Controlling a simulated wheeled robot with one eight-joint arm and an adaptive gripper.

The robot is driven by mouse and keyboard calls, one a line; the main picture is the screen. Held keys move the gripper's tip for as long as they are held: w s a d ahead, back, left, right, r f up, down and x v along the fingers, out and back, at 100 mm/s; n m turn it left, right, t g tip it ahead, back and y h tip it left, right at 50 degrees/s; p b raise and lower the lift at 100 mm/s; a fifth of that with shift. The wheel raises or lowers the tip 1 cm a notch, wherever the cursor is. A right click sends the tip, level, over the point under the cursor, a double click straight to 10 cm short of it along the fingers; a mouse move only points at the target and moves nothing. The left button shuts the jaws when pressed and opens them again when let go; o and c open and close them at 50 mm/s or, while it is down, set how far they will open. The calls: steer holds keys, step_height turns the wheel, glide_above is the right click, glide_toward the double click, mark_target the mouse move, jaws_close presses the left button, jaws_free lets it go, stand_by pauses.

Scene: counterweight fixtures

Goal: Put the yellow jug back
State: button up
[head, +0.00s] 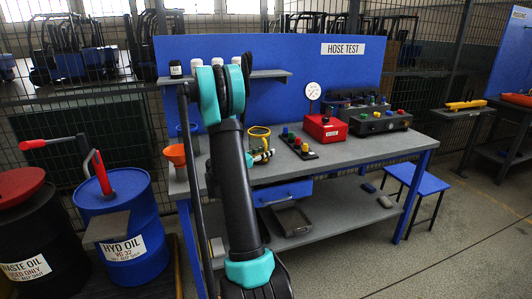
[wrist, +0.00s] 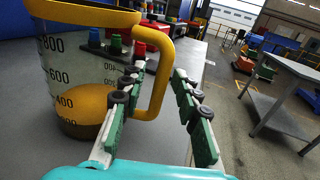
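The yellow jug is a clear measuring jug with a yellow rim and handle and amber liquid low inside. In the wrist view the jug (wrist: 75,80) stands upright at the left on the grey bench top. Its handle (wrist: 168,75) shows between the two green-padded fingers of my gripper (wrist: 160,70). The fingers are apart, with gaps visible beside the handle; I cannot tell whether either touches it. In the head view the jug (head: 259,131) is on the hose test bench just right of my arm, and its lower part is partly hidden by my gripper (head: 262,156).
On the bench (head: 375,143), a knob block (head: 298,144), a red gauge box (head: 325,127) and a control box (head: 380,121) stand right of the jug. An orange funnel (head: 175,154) is at the left end. A blue drum (head: 125,225) stands left. The bench's front right is clear.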

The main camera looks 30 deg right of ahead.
steer(key=shift+r, duration=0.1)
steer(key=shift+a, duration=0.35)
steer(key=a, duration=0.3)
steer(key=s+a, duration=0.1)
steer(key=a, duration=0.7)
steer(key=shift+s+a, duration=0.15)
steer(key=shift+s, duration=0.05)
steer(key=s+a+f+m+t+y, duration=0.1)
steer(key=s+a+f+m+y, duration=0.5)
steer(key=s+a+m+y, duration=0.3)
steer(key=s+a+f+m+t+y, duration=0.1)
steer(key=s+a+f+m+y, duration=0.5)
steer(key=s+a, duration=0.9)
steer(key=a+m+y, duration=0.1)
steer(key=m+y, duration=0.2)
steer(key=m, duration=0.1)
steer(key=shift+s+a, duration=0.2)
steer(key=shift+s, duration=0.1)
